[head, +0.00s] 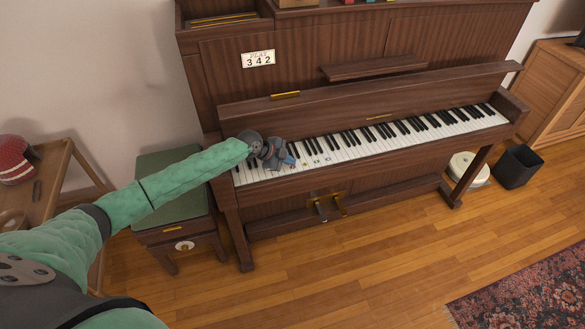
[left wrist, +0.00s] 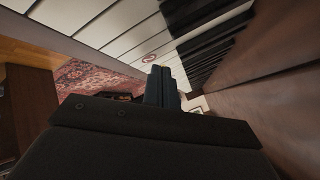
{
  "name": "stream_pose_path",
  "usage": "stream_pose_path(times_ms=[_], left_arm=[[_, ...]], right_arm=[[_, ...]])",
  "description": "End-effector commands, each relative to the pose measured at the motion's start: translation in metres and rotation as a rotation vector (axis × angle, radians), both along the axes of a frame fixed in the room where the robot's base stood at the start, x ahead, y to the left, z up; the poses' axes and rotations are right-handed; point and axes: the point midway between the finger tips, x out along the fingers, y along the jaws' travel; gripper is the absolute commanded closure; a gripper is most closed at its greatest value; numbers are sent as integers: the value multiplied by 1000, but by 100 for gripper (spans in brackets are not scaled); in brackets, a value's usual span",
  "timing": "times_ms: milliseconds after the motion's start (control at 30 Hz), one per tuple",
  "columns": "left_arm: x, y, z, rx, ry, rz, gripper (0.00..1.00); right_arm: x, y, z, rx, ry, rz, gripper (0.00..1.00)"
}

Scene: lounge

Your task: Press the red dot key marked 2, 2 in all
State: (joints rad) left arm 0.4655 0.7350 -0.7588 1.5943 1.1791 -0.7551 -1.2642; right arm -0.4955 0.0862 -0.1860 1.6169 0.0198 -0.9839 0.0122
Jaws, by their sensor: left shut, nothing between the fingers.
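The piano keyboard (head: 355,145) runs across the front of a brown upright piano. My left gripper (head: 291,160) is at the left part of the keyboard, over the white keys, with its fingers shut and empty. In the left wrist view the shut fingers (left wrist: 165,76) point along the keys. A white key with a small red round mark (left wrist: 150,57) shows just beyond and left of the fingertips; its number is too small to read. I cannot tell whether the fingertips touch a key. In the head view, several small marks show on keys right of the gripper, and the gripper hides some keys.
A green-topped stool (head: 165,165) stands left of the piano under my arm. A music ledge (head: 373,68) juts out above the keyboard. The wooden floor (head: 330,270) in front is clear.

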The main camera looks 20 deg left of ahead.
Motion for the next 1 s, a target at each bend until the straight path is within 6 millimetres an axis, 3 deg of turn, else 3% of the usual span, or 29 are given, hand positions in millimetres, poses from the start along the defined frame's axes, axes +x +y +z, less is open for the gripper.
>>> stream_pose_path(times_ms=[1000], left_arm=[[0, 0, -9, 0, 0, 0, 100]], right_arm=[[1, 0, -9, 0, -1, 0, 100]])
